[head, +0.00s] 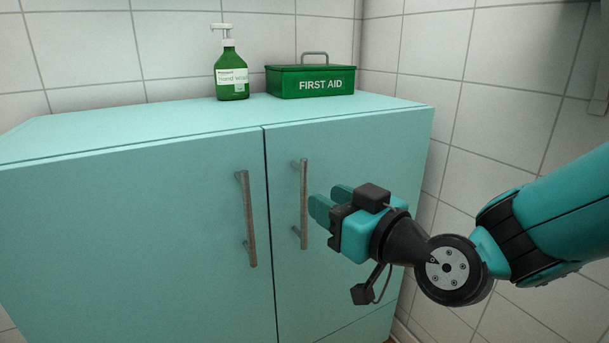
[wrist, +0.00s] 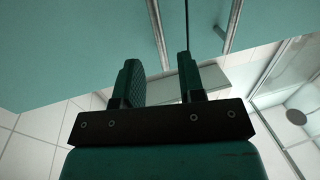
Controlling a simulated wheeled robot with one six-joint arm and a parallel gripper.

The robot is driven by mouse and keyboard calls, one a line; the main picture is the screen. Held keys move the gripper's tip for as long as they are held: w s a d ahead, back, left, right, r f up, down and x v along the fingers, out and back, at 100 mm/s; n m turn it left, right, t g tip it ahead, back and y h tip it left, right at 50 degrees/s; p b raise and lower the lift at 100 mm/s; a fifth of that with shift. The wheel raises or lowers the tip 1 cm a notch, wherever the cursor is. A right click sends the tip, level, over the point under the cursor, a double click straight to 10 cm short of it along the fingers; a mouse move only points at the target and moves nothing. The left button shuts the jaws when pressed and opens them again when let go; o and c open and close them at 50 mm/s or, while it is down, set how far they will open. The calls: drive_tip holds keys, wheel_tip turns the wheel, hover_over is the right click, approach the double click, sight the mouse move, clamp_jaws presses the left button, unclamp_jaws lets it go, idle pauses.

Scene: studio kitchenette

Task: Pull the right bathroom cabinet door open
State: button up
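The teal cabinet's right door (head: 345,160) is shut, with an upright metal bar handle (head: 304,205) near the seam. The left door (head: 120,230) is also shut and has its own bar handle (head: 247,218). My gripper (head: 327,202) is just right of the right door's handle, fingers pointing at it, open and empty. In the wrist view the fingers (wrist: 158,78) are spread apart. One bar handle (wrist: 157,28) shows in line with the gap between them, and another (wrist: 233,25) lies beyond the door seam. I cannot tell whether any finger touches the handle.
A green hand wash bottle (head: 231,72) and a green first aid box (head: 311,82) stand on the cabinet top (head: 180,122). A white tiled wall (head: 480,60) is close on the right side of the cabinet.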

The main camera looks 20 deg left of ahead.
sight(306, 189)
drive_tip(key=x, duration=0.6)
drive_tip(key=shift+w+a, duration=0.1)
drive_tip(key=shift+a, duration=0.05)
drive_tip(key=shift+c, duration=0.4)
clamp_jaws()
